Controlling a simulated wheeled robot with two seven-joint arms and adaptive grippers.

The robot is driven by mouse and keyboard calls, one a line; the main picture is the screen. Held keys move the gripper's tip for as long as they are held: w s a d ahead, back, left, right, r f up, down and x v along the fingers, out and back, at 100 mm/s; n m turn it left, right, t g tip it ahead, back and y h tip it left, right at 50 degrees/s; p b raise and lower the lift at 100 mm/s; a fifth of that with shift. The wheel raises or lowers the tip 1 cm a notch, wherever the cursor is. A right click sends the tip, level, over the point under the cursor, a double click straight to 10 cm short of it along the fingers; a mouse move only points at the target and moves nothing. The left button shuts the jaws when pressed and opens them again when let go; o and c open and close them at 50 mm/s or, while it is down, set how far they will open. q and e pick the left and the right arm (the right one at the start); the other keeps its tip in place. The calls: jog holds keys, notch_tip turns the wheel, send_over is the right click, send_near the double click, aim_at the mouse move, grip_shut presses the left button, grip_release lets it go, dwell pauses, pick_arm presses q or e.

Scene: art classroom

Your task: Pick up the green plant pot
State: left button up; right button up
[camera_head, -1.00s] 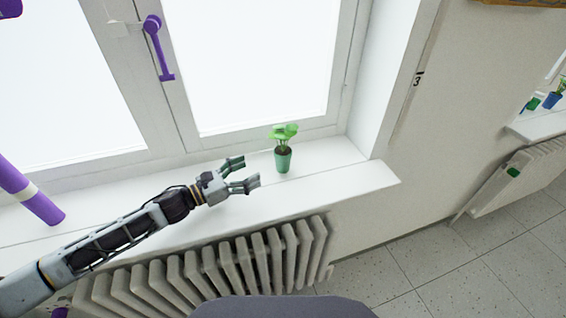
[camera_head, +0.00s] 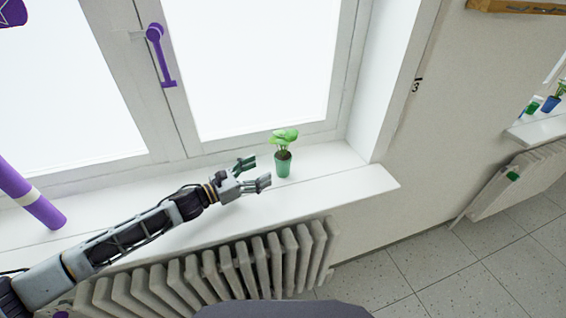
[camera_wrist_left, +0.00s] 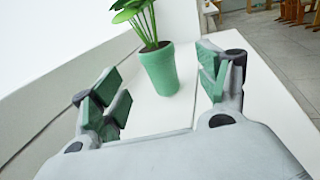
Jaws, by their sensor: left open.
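The green plant pot (camera_head: 283,166) stands upright on the white windowsill with a leafy green plant in it. In the left wrist view the pot (camera_wrist_left: 160,72) is ahead of the fingers, in the gap between them. My left gripper (camera_head: 257,173) is open and empty. Its fingertips are just left of the pot and apart from it in the head view. In the left wrist view the left gripper (camera_wrist_left: 165,92) has its green-padded fingers spread wide. My right gripper is in neither view.
The white windowsill (camera_head: 330,183) has free room around the pot and ends to its right. A ribbed radiator (camera_head: 230,268) is below. A purple cylinder (camera_head: 32,197) is at the far left. The window with a purple handle (camera_head: 160,55) stands behind.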

aim_at(276, 163)
pick_arm(q)
jog(key=shift+x, duration=1.2)
jog(key=shift+w+d+r+p, duration=0.1)
jog(key=shift+w+d+p, duration=0.1)
jog(key=shift+d+p, duration=0.1)
jog(key=shift+w+d, duration=0.35)
jog(key=shift+d, duration=0.15)
jog(key=shift+w+d, duration=0.15)
jog(key=shift+d, duration=0.05)
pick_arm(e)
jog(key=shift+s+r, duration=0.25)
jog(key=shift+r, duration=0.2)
